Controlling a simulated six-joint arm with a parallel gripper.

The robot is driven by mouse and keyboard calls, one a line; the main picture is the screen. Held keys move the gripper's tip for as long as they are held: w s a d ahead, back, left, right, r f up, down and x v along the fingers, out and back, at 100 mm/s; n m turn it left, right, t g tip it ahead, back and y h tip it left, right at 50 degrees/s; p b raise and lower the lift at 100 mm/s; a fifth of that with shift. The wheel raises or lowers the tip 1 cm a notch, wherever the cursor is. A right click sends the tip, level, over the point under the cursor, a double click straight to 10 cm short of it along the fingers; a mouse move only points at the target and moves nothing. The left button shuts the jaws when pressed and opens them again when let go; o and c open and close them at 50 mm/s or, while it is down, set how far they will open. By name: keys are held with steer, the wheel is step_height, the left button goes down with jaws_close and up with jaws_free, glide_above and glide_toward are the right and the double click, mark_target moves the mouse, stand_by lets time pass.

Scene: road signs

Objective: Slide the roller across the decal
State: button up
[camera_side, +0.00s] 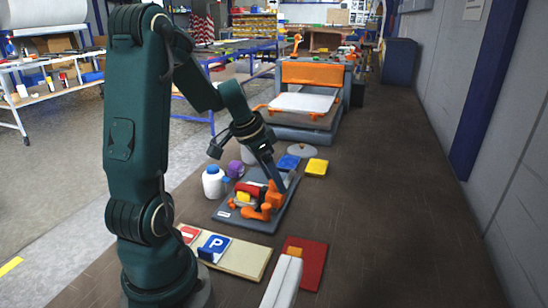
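My arm reaches down to the right, and my gripper (280,187) is over a grey tray (232,219) on the dark floor-like surface. An orange piece (262,210) sits at my gripper's end, low over the tray; I cannot tell whether it is the roller or part of the gripper. The finger gap is too small to make out. A red and yellow item (247,192) lies in the tray beside it. In front, a pale board (248,262) carries a blue sign with a white P (214,246) and a red sign (189,233). I cannot tell which one is the decal.
A red panel (312,262) and a long white block (284,282) lie at the front right. White bottle (212,184), purple container (235,169), blue block (289,162) and yellow block (317,167) stand around the tray. An orange-topped machine (311,73) is behind. The right side is clear.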

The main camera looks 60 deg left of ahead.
mark_target(265, 195)
steer(key=v, duration=0.5)
stand_by(0.3)
steer(key=d+r+m+t, duration=0.1)
steer(key=d+r+m, duration=0.15)
steer(key=d, duration=0.45)
steer(key=d+r+m, duration=0.2)
steer(key=d+r, duration=0.1)
steer(key=d, duration=0.4)
steer(key=s+d+f+n, duration=0.2)
steer(key=s+d+n, duration=0.2)
steer(key=s, duration=0.4)
steer(key=shift+s+d+f, duration=0.15)
steer(key=shift+s+d, duration=0.05)
steer(key=shift+d, duration=0.1)
